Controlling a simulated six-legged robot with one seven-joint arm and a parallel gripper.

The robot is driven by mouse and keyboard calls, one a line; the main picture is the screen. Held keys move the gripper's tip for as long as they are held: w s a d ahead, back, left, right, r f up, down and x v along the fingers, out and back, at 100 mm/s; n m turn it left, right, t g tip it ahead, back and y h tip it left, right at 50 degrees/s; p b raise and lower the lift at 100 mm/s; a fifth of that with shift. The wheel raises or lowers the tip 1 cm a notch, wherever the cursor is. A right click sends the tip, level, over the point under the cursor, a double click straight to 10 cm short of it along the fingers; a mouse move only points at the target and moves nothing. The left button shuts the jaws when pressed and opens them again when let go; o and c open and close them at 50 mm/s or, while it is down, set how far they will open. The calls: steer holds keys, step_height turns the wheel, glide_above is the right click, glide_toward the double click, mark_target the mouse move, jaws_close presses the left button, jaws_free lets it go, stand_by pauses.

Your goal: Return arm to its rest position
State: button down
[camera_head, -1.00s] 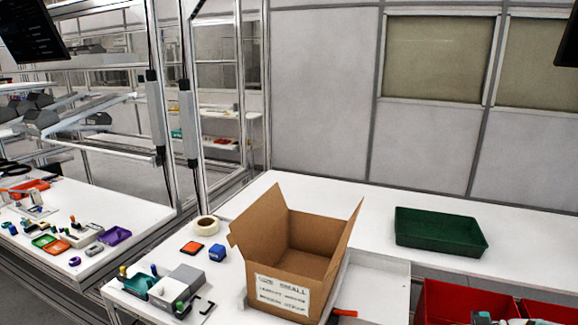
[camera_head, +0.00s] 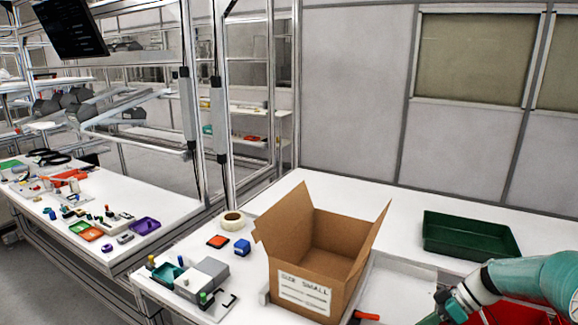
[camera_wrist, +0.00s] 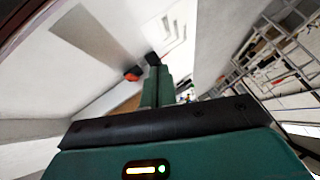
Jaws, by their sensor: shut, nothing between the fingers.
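My arm, teal with white bands, reaches in from the lower right corner of the head view. My gripper (camera_head: 445,300) is at its end, low in the picture, right of the cardboard box and in front of the green tray. In the wrist view my gripper (camera_wrist: 153,60) shows two fingers side by side with dark tips together and nothing held between them.
An open cardboard box (camera_head: 306,288) labelled "SIZE SMALL" stands on the white table (camera_head: 385,205). A green tray (camera_head: 470,250) is on the right. A tape roll (camera_head: 232,221) and a blue block (camera_head: 242,247) lie left. Red bins (camera_head: 520,313) are partly behind my arm.

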steer(key=s+a+r+m+t+h, duration=0.2)
steer(key=s+a+r+m+h, duration=0.2)
steer(key=s+a+r, duration=0.4)
steer(key=s+a+r+m+t+h, duration=0.1)
steer(key=s+a+r+m+h, duration=0.3)
steer(key=s+a+r, duration=0.4)
steer(key=s+a, duration=0.1)
steer(key=a, duration=0.4)
steer(key=shift+s+a+t, duration=0.25)
steer(key=shift+t, duration=0.15)
steer(key=c, duration=2.2)
jaws_free()
steer(key=shift+s+a+m, duration=0.1)
steer(key=shift+s+m, duration=0.25)
steer(key=shift+m, duration=0.05)
steer(key=c, duration=1.5)
jaws_free()
steer(key=shift+s, duration=0.15)
steer(key=shift+o, duration=0.5)
